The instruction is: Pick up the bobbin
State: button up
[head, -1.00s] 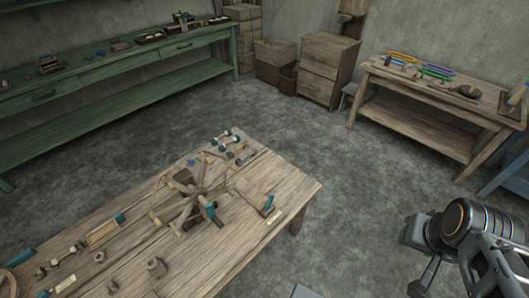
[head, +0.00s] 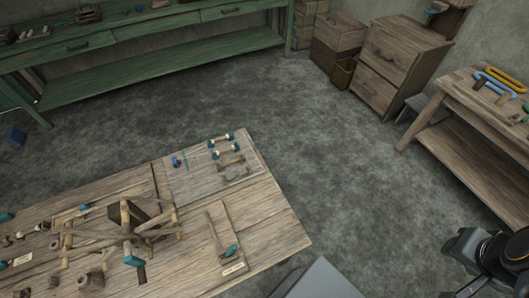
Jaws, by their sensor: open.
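Several small spool-like pieces lie on a board at the far right part of the wooden table (head: 275,240). Two are pale bobbins with teal ends, one farther back (head: 221,140) and one just in front (head: 226,152). A plain brown wooden spool (head: 232,163) lies in front of them, with another brown piece close by. I cannot tell which one the task means. Nothing holds them. Part of my arm shows at the bottom right, well apart from the table, but my gripper's fingers are not in view.
A spoked wooden winder (head: 125,230) stands mid-table. A small blue piece (head: 177,162) lies left of the bobbins, and a teal-tipped wooden tool (head: 220,240) nearer. A green bench (head: 150,60), drawer cabinet (head: 400,65) and side table (head: 470,125) surround open floor.

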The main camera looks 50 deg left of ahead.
aim_at(229, 177)
jog(key=i, duration=2.25)
jog(key=u, duration=3.2)
jog(key=i, duration=1.3)
jog(key=u, duration=2.45)
